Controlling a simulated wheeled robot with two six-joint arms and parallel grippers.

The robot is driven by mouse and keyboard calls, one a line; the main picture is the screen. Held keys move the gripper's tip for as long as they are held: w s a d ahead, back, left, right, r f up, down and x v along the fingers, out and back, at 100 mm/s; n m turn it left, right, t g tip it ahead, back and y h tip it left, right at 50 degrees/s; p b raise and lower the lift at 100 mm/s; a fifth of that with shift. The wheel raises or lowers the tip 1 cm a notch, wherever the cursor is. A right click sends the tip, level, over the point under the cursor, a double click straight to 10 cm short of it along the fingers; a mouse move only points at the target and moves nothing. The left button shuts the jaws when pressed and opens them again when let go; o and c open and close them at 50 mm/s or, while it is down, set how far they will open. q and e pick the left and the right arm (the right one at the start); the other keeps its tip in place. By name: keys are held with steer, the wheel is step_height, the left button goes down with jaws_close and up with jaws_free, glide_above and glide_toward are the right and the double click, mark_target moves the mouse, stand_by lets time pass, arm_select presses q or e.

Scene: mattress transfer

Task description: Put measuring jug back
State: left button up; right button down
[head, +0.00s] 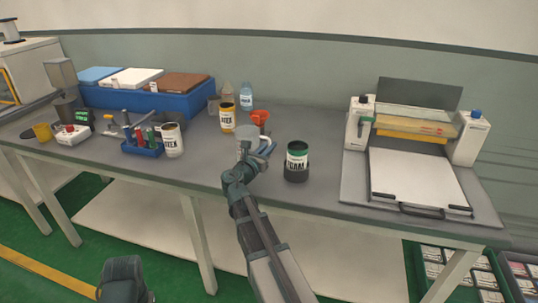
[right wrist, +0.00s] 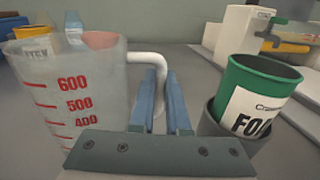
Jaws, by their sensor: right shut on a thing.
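The clear measuring jug (right wrist: 78,92) has red marks of 600, 500 and 400 and fills the left of the right wrist view. In the head view the jug (head: 247,141) is upright at the front middle of the bench, partly hidden by my right gripper. My right gripper (right wrist: 168,92) is shut on the jug's white handle (right wrist: 149,58), which runs down between the blue fingers. In the head view this gripper (head: 250,163) is at the bench's front edge. I cannot tell whether the jug's base touches the bench. My left gripper does not show clearly.
A green can in a dark holder (head: 297,162) stands close to the right of my gripper. A press machine (head: 415,150) fills the right. A blue tool rack (head: 142,147) is left.

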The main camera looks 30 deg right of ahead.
steer(key=shift+f, duration=0.15)
steer(key=shift+f, duration=0.1)
steer(key=shift+f, duration=0.15)
steer(key=c, duration=0.9)
jaws_free()
steer(key=shift+s+a+r, duration=0.1)
steer(key=shift+a+r, duration=0.1)
steer(key=shift+r, duration=0.05)
steer(key=v, duration=1.1)
steer(key=shift+s+a, duration=0.15)
steer(key=shift+a, duration=0.15)
